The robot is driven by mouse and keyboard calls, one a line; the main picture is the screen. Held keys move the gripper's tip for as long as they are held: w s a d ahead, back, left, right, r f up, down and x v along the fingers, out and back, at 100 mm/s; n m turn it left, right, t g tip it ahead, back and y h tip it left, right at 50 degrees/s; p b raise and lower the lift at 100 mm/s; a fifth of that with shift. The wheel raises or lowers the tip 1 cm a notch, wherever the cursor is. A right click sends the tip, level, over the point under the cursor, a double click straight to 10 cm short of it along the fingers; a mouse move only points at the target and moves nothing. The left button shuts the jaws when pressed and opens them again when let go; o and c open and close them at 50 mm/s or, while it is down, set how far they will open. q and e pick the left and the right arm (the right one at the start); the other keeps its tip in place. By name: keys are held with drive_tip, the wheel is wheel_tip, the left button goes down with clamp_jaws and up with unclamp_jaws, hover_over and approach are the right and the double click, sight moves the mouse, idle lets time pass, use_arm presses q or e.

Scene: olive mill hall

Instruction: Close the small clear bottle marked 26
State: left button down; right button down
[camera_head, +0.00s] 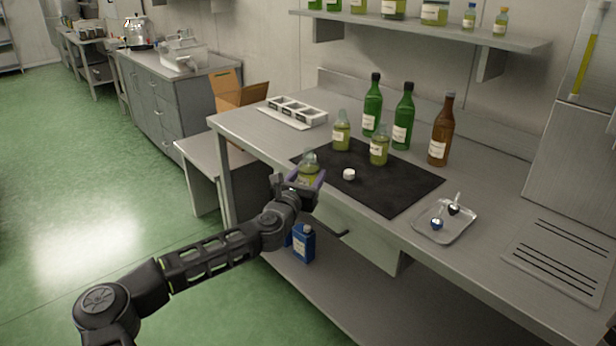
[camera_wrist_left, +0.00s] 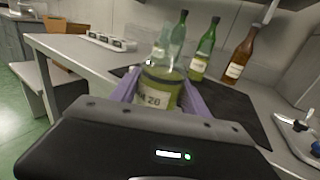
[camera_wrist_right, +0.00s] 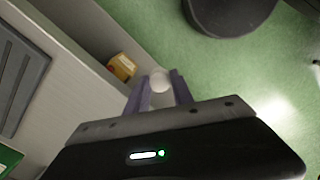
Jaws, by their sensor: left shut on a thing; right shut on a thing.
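My left gripper (camera_head: 304,181) is shut on a small clear bottle (camera_head: 309,163) of yellow-green oil at the front left edge of the dark mat (camera_head: 402,186). In the left wrist view the bottle (camera_wrist_left: 160,97) is upright between the purple fingers; its label seems to read 26, and no cap shows on its neck. My right gripper (camera_wrist_right: 160,88) is shut on a small round white cap (camera_wrist_right: 161,79); it is outside the head view. Another white cap (camera_head: 349,174) lies on the mat.
Two similar oil bottles (camera_head: 341,133) (camera_head: 379,149) stand on the mat. Green bottles (camera_head: 403,120) and a brown bottle (camera_head: 441,132) stand behind. A metal tray (camera_head: 426,231) with small stoppers is at right, a white rack (camera_head: 297,112) at back left.

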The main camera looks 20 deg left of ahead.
idle(0.6)
use_arm(q)
drive_tip(key=c, duration=1.1)
unclamp_jaws()
clamp_jaws()
drive_tip(key=shift+d, duration=0.1)
